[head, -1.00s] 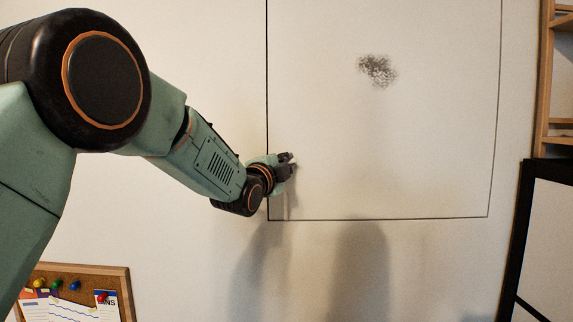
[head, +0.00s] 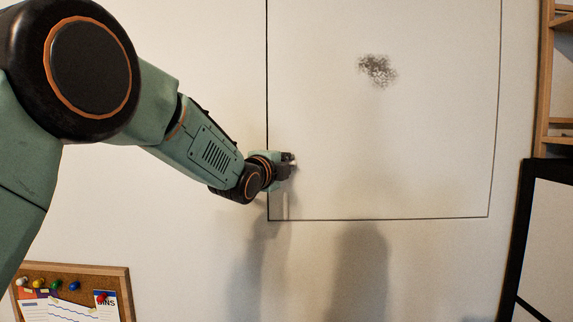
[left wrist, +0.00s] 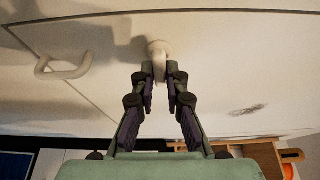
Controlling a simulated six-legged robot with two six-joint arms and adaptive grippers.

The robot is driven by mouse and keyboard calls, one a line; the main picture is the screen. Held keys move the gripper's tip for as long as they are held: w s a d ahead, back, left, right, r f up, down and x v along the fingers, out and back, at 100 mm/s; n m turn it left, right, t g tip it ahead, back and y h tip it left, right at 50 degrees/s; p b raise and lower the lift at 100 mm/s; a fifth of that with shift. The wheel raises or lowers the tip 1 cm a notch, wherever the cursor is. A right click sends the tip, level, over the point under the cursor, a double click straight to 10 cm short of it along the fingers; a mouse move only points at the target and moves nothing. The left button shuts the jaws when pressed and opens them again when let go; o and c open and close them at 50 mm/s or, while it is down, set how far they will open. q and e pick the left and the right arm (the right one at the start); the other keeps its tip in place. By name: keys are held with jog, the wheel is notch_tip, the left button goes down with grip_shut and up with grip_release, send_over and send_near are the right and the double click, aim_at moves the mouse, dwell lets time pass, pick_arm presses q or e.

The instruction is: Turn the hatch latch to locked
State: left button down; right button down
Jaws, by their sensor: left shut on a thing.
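The hatch (head: 420,150) is a pale panel with a thin dark outline in the wall. My left gripper (head: 290,163) is at its lower left edge in the head view and hides the latch there. In the left wrist view, the white latch (left wrist: 158,47) has a round base and a short lever. My left gripper (left wrist: 160,80) is shut on the lever, with one finger on each side of it. The latch's exact angle is hard to tell. My right gripper is not in view.
A dark smudge (head: 377,70) marks the hatch. A cork board (head: 118,270), a wooden shelf (head: 544,85) and a black-framed board (head: 521,215) lie at the sides.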

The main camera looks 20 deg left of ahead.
pick_arm(q)
jog(key=c, duration=1.4)
grip_release()
jog(key=shift+a, duration=0.2)
jog(key=shift+d, duration=0.15)
jog(key=s, duration=0.4)
jog(key=s+a, duration=0.1)
jog(key=s, duration=0.7)
jog(key=shift+a, duration=0.3)
jog(key=shift+d, duration=0.1)
